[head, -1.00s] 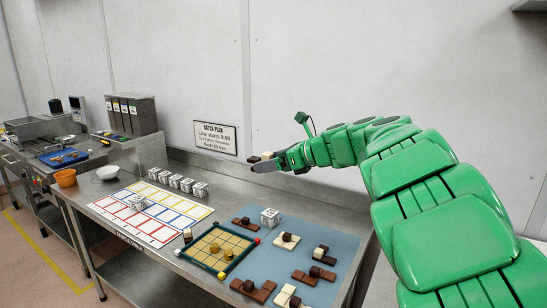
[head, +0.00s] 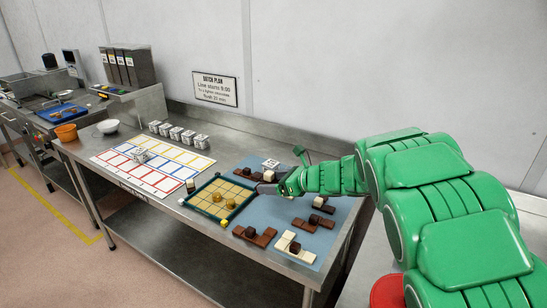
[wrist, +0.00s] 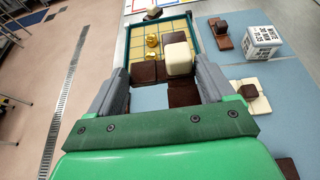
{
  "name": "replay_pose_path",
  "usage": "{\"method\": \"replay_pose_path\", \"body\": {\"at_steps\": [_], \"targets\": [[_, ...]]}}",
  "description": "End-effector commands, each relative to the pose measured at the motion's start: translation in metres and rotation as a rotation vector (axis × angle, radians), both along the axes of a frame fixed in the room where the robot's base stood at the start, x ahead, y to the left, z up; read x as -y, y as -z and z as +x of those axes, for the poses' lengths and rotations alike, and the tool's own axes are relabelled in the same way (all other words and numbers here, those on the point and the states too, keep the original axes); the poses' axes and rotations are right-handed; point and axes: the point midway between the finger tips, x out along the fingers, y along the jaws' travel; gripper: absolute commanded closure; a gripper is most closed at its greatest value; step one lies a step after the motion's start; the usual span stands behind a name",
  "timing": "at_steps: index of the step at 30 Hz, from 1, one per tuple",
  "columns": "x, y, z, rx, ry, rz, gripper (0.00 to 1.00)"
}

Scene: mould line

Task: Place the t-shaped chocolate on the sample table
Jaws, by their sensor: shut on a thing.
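My gripper (head: 277,188) is shut on a brown chocolate (wrist: 146,72) with a white cube (wrist: 180,58) on top. Its brown tiles look T-shaped in the wrist view, one part reaching left and others behind and in front of the cube. The fingers, at the left and right of the wrist view, partly hide it. In the head view, the held chocolate is small, at the right edge of the green-framed grid tray (head: 196,208); the wrist view shows it above the tray's near part. I cannot pick out a sample table for certain.
Several other chocolates, such as a brown one (head: 252,236) and a white one (head: 297,249), lie on the blue mat (head: 262,214). A printed cube (wrist: 263,40) stands there too. Gold pieces (wrist: 152,46) lie in the tray. A red round object (head: 388,291) shows at lower right.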

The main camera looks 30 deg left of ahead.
Motion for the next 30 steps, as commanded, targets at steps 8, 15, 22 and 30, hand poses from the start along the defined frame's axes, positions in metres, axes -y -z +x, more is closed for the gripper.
{"method": "replay_pose_path", "body": {"at_steps": [8,15,22,30], "targets": [[0.0,0.04,0.0,-0.001,0.0,0.002,0.55],[0.0,0.052,0.0,-0.001,0.0,0.002,0.55],[0.0,0.072,-0.001,-0.004,0.0,0.001,0.55],[0.0,0.094,0.0,-0.001,0.002,0.001,0.55]]}}
